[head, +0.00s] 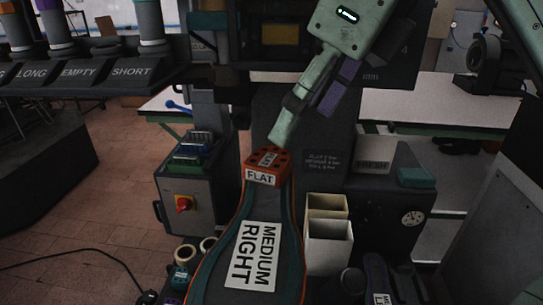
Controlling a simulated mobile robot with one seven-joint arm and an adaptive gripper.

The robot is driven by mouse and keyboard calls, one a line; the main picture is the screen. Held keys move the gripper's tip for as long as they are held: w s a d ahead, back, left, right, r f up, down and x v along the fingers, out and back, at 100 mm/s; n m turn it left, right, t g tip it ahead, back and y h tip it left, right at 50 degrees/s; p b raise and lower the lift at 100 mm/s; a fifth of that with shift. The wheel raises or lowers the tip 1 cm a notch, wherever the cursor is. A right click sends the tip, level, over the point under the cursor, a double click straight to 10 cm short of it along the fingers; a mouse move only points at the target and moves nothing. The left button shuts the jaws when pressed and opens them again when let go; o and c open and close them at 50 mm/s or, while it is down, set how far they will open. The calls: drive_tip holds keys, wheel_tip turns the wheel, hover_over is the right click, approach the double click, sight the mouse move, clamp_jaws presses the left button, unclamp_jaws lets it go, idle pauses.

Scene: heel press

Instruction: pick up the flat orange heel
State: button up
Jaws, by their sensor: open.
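The flat orange heel (262,176) is a small block with dark holes on top and white labels, one reading FLAT. It sits at the far end of a long dark sole-shaped piece (262,207) labelled MEDIUM RIGHT, near the middle of the head view. My gripper (284,128) comes down from the upper right, open, with a pale green fingertip just above the heel's far edge in the picture. I cannot tell whether it touches the heel. The second finger is not clearly visible. Nothing shows between the fingers.
Two cream open boxes (328,235) stand right of the sole piece. A grey cabinet (188,215) with a red knob stands left. A dark machine body (335,150) rises behind the heel. A rack (85,72) labelled LONG, EMPTY and SHORT is at upper left. Tape rolls (185,254) lie lower left.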

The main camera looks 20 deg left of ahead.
sight(274, 158)
drive_tip(key=p+x, duration=0.1)
drive_tip(key=x, duration=0.6)
drive_tip(key=shift+a+p, duration=0.3)
drive_tip(key=shift+p, duration=0.1)
drive_tip(key=shift+c, duration=0.4)
drive_tip(key=c, duration=1.2)
